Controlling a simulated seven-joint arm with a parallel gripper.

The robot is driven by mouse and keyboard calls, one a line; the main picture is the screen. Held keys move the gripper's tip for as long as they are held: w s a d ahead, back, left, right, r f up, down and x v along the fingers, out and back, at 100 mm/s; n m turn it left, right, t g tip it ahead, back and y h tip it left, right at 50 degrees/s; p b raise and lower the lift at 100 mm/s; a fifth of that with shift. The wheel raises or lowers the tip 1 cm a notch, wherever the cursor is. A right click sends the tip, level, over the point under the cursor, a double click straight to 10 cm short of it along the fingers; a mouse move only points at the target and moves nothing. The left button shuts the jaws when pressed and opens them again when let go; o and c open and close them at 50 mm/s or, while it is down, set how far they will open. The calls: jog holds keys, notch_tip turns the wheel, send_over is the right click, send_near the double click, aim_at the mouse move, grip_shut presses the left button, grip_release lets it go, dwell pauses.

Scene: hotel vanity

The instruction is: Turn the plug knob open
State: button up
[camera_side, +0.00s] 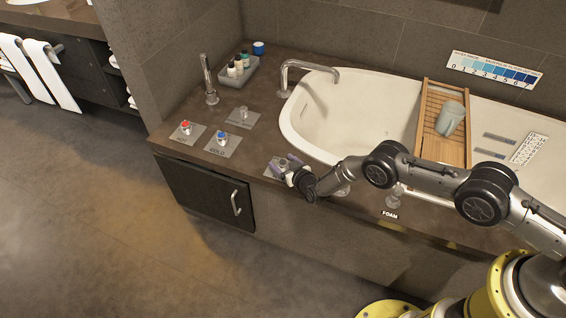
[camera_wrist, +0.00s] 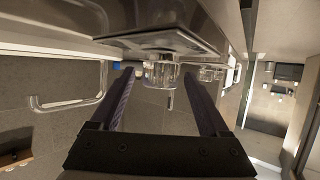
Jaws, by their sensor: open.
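A small metal knob, which I take for the plug knob, sits on a grey square plate (camera_side: 271,170) on the counter by the tub's near left corner. In the wrist view the metal knob (camera_wrist: 161,72) hangs from its plate (camera_wrist: 160,42), as the picture is upside down. A thin pin points out from it. My gripper (camera_side: 283,165) is at this plate with its fingers open. In the wrist view the fingers (camera_wrist: 160,88) lie on either side of the knob, with gaps visible. The plate's label is hidden in the side view.
A red-topped hot knob (camera_side: 186,127), a blue-topped cold knob (camera_side: 221,137) and a plain knob (camera_side: 243,114) stand on plates further left. A spout (camera_side: 308,66) arches over the white bathtub (camera_side: 355,105). A wooden tray (camera_side: 434,148) spans the tub.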

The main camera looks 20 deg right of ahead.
grip_shut()
dwell(0.4)
jog(key=shift+a+m+h, duration=0.1)
jog(key=shift+m+h, duration=0.3)
jog(key=shift+h, duration=0.1)
jog(key=shift+m+h, duration=0.8)
jog(key=shift+h, duration=0.1)
jog(key=shift+m+g+h, duration=0.5)
jog(key=shift+m+h, duration=1.1)
jog(key=shift+h, duration=0.2)
grip_release()
jog(key=shift+s, duration=0.1)
